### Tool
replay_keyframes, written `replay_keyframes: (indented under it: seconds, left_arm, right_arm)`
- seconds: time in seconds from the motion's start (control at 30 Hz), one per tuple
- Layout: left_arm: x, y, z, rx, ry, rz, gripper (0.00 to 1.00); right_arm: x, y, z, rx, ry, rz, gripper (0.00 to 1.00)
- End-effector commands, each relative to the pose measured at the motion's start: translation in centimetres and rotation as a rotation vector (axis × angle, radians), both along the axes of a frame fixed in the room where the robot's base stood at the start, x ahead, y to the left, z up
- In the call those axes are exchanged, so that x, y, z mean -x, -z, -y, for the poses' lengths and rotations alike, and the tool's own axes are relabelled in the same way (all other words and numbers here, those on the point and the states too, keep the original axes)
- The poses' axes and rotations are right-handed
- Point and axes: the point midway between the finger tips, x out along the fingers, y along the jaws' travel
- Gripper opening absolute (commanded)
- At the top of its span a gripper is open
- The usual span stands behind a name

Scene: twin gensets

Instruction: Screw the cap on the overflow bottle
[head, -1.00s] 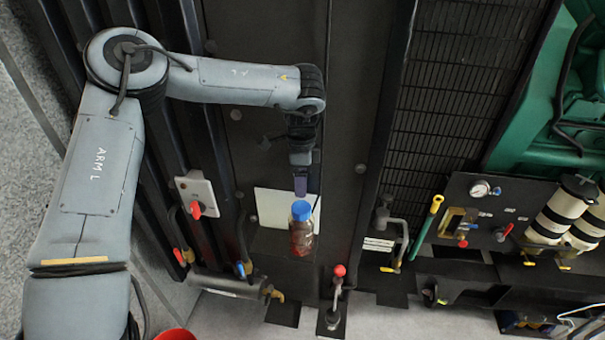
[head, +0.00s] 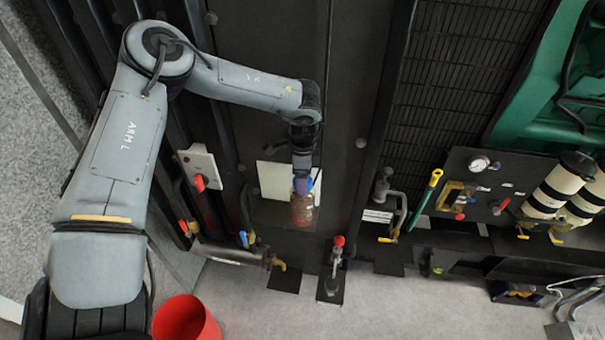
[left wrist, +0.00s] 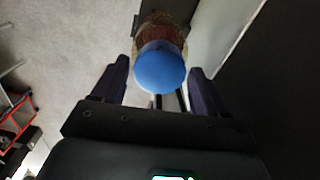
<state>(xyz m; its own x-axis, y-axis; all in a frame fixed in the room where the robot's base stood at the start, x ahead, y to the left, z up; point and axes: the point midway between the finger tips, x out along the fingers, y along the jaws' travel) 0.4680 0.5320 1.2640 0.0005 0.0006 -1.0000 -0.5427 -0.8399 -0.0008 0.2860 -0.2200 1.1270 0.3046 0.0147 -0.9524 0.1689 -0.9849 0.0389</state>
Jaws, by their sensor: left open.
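The overflow bottle (head: 302,212) is clear with reddish-brown contents and stands upright in front of a white panel in the head view. Its blue cap (left wrist: 160,68) sits at the top of the bottle; how tightly it is seated cannot be told. My left gripper (head: 303,187) is at the cap and partly hides it. In the left wrist view my left gripper (left wrist: 158,78) is open, with one dark finger on each side of the cap and a gap on both sides. The bottle body (left wrist: 160,28) shows beyond the cap. My right gripper is not in view.
A white panel (head: 272,180) is behind the bottle. A red-knobbed valve (head: 337,258) stands to its lower right, and a switch plate with a red handle (head: 199,172) to its left. A red bucket (head: 186,322) is on the floor, lower left.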

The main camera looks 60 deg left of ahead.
Motion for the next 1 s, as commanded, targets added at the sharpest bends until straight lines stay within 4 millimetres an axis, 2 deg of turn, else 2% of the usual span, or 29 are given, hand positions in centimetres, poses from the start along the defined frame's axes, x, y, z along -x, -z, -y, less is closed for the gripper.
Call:
replay_keyframes:
  seconds: [0.1,0.37,0.5,0.63,0.67,0.7,0.83,1.0]
  left_arm:
    - [0.0,0.0,0.0,0.0,0.0,0.0,0.72]
    - [0.0,0.0,0.0,0.0,0.0,0.0,0.32]
    - [0.0,0.1,0.0,0.0,0.029,0.0,0.31]
    - [0.0,0.3,0.0,-0.001,0.153,-0.001,0.31]
    - [0.0,0.1,0.0,0.0,0.145,-0.001,0.64]
    - [0.0,0.0,0.0,0.001,0.143,-0.002,0.7]
    - [0.0,0.0,0.0,0.001,0.142,-0.001,0.89]
    - [0.0,0.0,0.0,0.001,0.141,-0.001,0.89]
  right_arm:
    - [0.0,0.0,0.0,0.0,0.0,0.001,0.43]
    - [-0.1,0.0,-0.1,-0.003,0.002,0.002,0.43]
    - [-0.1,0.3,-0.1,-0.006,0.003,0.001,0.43]
    - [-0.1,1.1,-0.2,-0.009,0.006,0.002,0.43]
    - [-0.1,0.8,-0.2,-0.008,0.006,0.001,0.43]
    - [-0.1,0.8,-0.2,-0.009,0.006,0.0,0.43]
    - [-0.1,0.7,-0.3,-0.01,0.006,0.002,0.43]
    - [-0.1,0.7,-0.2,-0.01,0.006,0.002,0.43]
